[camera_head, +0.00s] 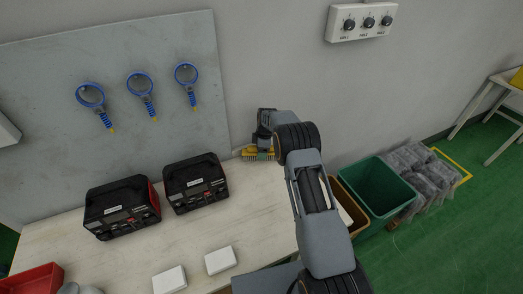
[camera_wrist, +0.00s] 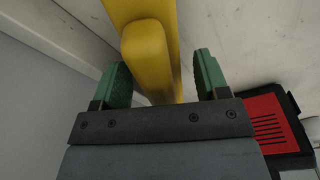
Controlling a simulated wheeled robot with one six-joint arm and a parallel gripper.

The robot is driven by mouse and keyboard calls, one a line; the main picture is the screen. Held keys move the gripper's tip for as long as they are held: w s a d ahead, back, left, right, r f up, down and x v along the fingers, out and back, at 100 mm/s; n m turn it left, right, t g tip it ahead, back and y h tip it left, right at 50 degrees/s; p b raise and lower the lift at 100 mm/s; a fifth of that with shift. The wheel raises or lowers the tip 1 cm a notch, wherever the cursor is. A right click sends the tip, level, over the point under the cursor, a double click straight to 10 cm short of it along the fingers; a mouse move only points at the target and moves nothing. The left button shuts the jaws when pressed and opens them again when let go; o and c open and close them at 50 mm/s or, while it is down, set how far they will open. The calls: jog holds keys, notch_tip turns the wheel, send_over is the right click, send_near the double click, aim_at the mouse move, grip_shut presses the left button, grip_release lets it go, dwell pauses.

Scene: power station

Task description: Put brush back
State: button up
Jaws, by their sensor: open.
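The yellow brush (camera_head: 249,152) lies at the back right of the table, close to the wall. In the wrist view, its yellow body (camera_wrist: 148,45) extends up from between my gripper's two green fingers (camera_wrist: 160,82). The fingers are apart, one on each side of the brush, with a gap visible on the right. My gripper (camera_head: 262,156) is open at the brush in the head view, and my arm hides part of it. The brush's bristles cannot be made out.
Two black-and-red devices (camera_head: 196,184) (camera_head: 122,208) stand left of the brush on the pale table (camera_head: 208,236). White boxes (camera_head: 220,260) and a red bin (camera_head: 38,280) are nearer. Blue ring-shaped tools (camera_head: 141,86) hang on the grey board (camera_head: 50,60). A green bin (camera_head: 379,186) stands right.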

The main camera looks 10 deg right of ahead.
jog(key=r, duration=0.4)
jog(key=d+r, duration=0.1)
jog(key=r, duration=0.2)
jog(key=r+b, duration=0.1)
jog(key=r, duration=0.3)
jog(key=shift+s+d+r, duration=0.15)
jog(key=shift+d+r, duration=0.05)
jog(key=shift+r, duration=0.15)
jog(key=s+a+r+m+t, duration=0.15)
jog(key=s+r+m, duration=0.55)
jog(key=s+r, duration=0.7)
jog(key=s+f+m+t+h, duration=0.1)
jog(key=s+m, duration=0.7)
jog(key=s, duration=1.3)
jog(key=shift+s+f+m+t, duration=0.25)
jog(key=shift+f+m+t, duration=0.15)
jog(key=shift+f+t, duration=0.2)
